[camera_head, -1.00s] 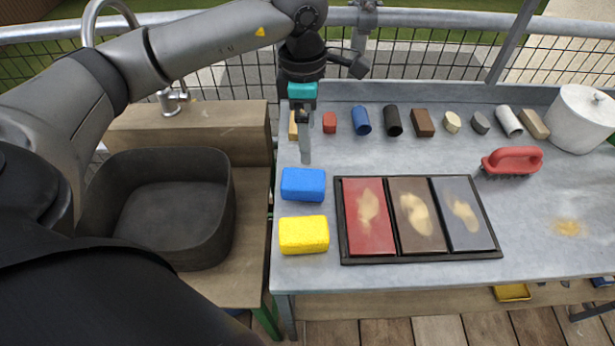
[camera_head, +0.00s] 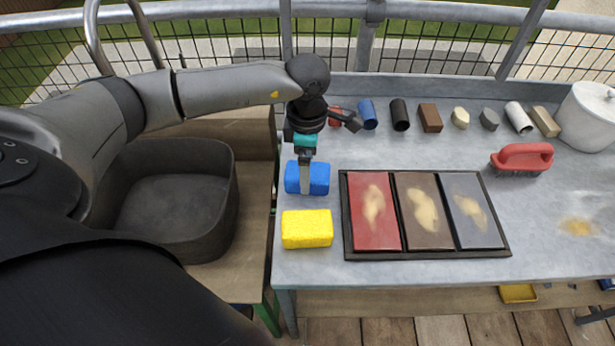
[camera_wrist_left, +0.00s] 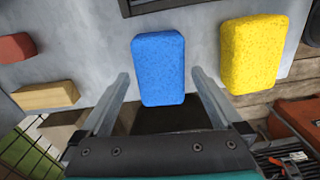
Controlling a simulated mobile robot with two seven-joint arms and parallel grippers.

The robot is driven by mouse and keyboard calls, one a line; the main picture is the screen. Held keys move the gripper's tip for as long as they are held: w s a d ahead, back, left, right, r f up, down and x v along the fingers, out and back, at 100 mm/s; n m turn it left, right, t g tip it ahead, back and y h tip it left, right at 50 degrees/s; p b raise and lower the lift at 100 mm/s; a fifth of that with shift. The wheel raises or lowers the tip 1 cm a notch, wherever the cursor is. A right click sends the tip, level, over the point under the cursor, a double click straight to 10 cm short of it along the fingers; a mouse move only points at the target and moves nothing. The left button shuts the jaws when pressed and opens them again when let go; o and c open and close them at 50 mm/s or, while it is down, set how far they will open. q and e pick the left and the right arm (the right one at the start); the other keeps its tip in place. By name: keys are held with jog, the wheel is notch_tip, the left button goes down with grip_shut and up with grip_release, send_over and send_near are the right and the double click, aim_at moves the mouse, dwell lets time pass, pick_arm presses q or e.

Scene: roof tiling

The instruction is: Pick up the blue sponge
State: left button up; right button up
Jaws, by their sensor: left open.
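The blue sponge (camera_head: 318,178) lies on the grey table near its left edge, partly hidden by my left gripper in the head view. My left gripper (camera_head: 305,188) is over the sponge, pointing down. In the left wrist view the blue sponge (camera_wrist_left: 158,68) shows between and beyond the two fingers of my left gripper (camera_wrist_left: 160,82), which is open. The fingers stand apart on either side, with no contact visible. My right gripper is not in view.
A yellow sponge (camera_head: 307,229) lies just in front of the blue one. A black tray (camera_head: 426,254) with three stained tiles is to the right. A red brush (camera_head: 522,157), several small blocks and a white pot (camera_head: 590,118) stand farther off. A dark basin (camera_head: 180,205) is at left.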

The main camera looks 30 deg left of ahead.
pick_arm(q)
notch_tip(320, 180, down, 3)
jog(key=shift+r, duration=0.1)
jog(key=c, duration=1.2)
